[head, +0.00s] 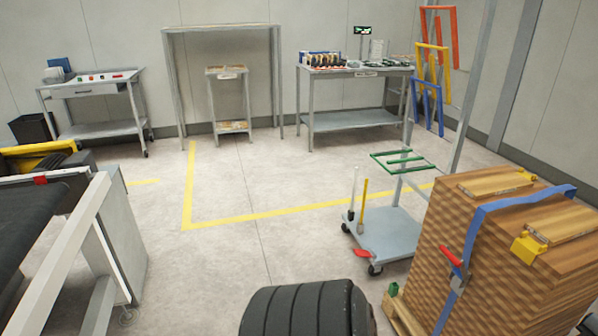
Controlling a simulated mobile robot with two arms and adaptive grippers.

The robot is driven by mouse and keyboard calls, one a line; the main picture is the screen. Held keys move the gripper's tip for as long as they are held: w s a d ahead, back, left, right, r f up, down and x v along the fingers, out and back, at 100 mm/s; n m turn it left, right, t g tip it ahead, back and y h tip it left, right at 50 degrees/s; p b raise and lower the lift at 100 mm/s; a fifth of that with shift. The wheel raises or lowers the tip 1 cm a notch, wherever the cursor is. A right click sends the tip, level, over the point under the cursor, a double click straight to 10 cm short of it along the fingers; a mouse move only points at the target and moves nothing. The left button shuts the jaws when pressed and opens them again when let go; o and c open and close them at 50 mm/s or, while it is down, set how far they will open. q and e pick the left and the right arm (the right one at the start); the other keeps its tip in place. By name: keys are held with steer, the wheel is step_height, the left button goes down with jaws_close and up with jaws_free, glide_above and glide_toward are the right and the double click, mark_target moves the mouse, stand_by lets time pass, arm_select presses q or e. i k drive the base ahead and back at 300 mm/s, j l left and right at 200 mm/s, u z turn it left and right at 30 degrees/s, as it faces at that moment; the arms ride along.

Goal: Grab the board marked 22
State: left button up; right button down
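A tall stack of wooden boards (440,231) stands at the right on a low wooden pallet (402,315). A blue strap (480,232) runs over its top and down the near side, with a red-handled buckle (453,257) on it. Two lighter wooden pieces lie on top, a far one (492,183) and a near one (562,224). I can read no number on any board, so I cannot tell which is marked 22. Neither of my grippers is in view.
A grey cart (385,237) with a green frame stands beside the stack. A conveyor (40,225) fills the left. Workbenches (352,120) line the back wall. A yellow line (260,213) marks the floor. Open floor lies in the middle.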

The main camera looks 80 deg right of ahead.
mark_target(480, 189)
steer(key=z, duration=4.05)
